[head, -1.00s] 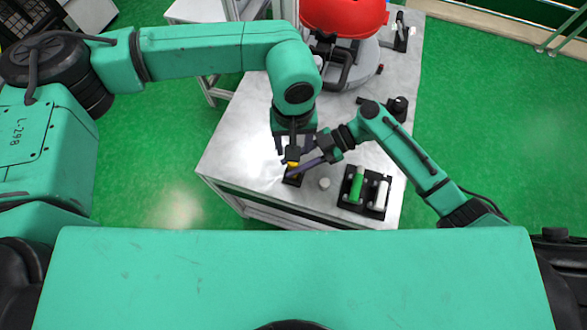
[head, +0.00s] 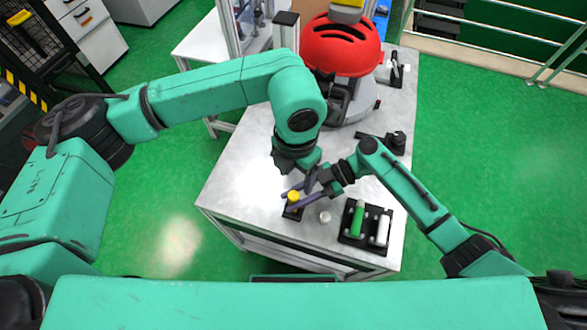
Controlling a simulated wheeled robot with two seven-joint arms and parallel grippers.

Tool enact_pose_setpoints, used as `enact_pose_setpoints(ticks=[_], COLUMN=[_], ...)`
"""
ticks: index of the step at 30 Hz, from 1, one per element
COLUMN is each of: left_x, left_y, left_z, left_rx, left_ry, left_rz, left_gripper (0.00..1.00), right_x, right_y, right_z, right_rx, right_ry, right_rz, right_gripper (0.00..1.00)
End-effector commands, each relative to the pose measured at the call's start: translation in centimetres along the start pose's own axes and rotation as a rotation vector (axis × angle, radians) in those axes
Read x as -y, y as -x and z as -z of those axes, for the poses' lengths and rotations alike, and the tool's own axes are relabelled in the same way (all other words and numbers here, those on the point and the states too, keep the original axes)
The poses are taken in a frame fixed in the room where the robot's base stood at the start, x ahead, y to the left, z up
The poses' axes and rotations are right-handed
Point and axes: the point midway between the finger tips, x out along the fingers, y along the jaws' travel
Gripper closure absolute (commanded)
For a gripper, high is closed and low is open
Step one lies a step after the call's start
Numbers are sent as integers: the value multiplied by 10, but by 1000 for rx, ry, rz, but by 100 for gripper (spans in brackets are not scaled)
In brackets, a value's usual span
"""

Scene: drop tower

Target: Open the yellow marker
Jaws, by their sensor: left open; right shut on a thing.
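The yellow marker (head: 293,197) stands upright at a small black holder (head: 292,213) near the table's front edge. Only its yellow top shows clearly. My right gripper (head: 291,192) reaches in from the right, its slim fingers shut on the yellow marker. My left gripper (head: 309,182) is open and empty, just above and to the right of the marker. Its fingers partly overlap the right gripper in the picture, so I cannot tell the exact gap between them.
A small white round piece (head: 324,217) lies right of the holder. A black tray (head: 349,236) holds a green cylinder (head: 357,218) and a white one (head: 383,230). A red-topped machine (head: 342,45) stands at the back. The table's left part is clear.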

Motion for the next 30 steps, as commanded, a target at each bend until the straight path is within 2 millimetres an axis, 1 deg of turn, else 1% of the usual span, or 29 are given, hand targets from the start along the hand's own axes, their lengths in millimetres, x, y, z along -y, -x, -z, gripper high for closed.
enact_pose_setpoints(ticks=[1, 2, 3, 6, 9, 12, 16, 19, 23, 27, 30], left_x=[0, 0, -1, -2, -3, -4, -5, -5, -5, -5, -5], left_y=[2, 3, 5, 8, 11, 13, 9, -6, -36, -70, -89], left_z=[0, 0, 0, 1, 1, 1, 2, 2, 3, 3, 3], left_rx=[0, -1, -1, -1, -3, -2, -3, -6, -7, -6, -5], left_ry=[158, 263, 404, 735, 991, 1145, 1209, 1209, 1207, 1207, 1206], left_rz=[3, 2, 3, 1, 0, 0, -1, -3, -3, -3, -3], left_gripper=[29, 29, 29, 29, 29, 29, 29, 29, 29, 29, 29], right_x=[0, 0, 0, 0, 0, 0, 0, 0, 0, 0, 0], right_y=[0, 0, 0, 0, 0, 0, 0, 0, 0, 0, 0], right_z=[0, 0, 0, 0, 0, 0, 0, 0, 0, 0, 0], right_rx=[0, 0, 0, 0, 0, 0, 0, 0, 0, 0, 0], right_ry=[0, 0, 0, 0, 0, 0, 0, 0, 0, 0, 0], right_rz=[0, 0, 0, 0, 0, 0, 0, 0, 0, 0, 0], right_gripper=[100, 100, 100, 100, 100, 100, 100, 100, 100, 100, 100])
